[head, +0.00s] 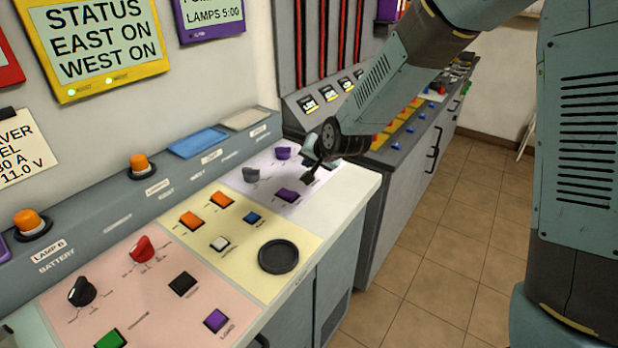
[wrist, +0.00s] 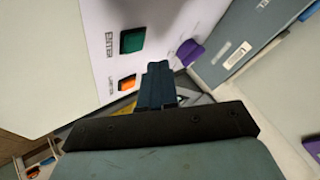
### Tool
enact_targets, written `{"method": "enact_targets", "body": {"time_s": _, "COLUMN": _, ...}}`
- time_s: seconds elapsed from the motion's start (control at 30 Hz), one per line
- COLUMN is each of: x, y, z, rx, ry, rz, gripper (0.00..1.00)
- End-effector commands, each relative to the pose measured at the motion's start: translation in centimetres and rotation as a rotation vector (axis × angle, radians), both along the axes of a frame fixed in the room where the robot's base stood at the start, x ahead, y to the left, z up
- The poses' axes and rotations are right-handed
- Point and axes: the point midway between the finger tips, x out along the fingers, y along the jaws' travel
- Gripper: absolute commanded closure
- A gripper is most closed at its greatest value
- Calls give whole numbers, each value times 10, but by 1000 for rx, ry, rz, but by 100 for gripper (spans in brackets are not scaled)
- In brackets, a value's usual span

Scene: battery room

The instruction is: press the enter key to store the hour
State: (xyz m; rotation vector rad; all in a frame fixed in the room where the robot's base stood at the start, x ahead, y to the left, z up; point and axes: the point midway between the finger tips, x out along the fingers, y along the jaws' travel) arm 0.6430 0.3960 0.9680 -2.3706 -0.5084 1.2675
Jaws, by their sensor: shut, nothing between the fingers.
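The enter key is a green square key (wrist: 132,40) with the label ENTER beside it, on a pale panel in the wrist view. An orange key (wrist: 127,83) with a label too blurred to read sits below it there. My gripper (wrist: 158,68) is shut and empty, its tips right of both keys in the picture. In the head view my gripper (head: 311,178) is over the lavender panel (head: 262,198), near its right side. I cannot pick out the green enter key in the head view; my gripper and arm cover that part. I cannot tell how high the tips are above the panel.
On the lavender panel are a purple key (head: 287,195), a grey knob (head: 251,174) and a purple knob (head: 283,153). The yellow panel (head: 243,242) and pink panel (head: 150,300) lie nearer. A raised grey ledge (head: 118,222) runs behind. Tiled floor (head: 450,230) is clear at right.

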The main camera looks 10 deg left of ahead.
Motion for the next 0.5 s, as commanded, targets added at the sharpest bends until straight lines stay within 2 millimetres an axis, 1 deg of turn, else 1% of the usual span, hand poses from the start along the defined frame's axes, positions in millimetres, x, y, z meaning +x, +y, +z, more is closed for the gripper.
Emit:
{"method": "enact_targets", "body": {"time_s": 0.03, "x": 0, "y": 0, "z": -5, "rx": 0, "ry": 2, "rz": -1, "gripper": 100}}
{"method": "enact_targets", "body": {"time_s": 0.2, "x": 0, "y": 0, "z": -13, "rx": 0, "ry": 2, "rz": -1, "gripper": 100}}
{"method": "enact_targets", "body": {"time_s": 0.5, "x": 0, "y": 0, "z": -15, "rx": 1, "ry": 0, "rz": -1, "gripper": 100}}
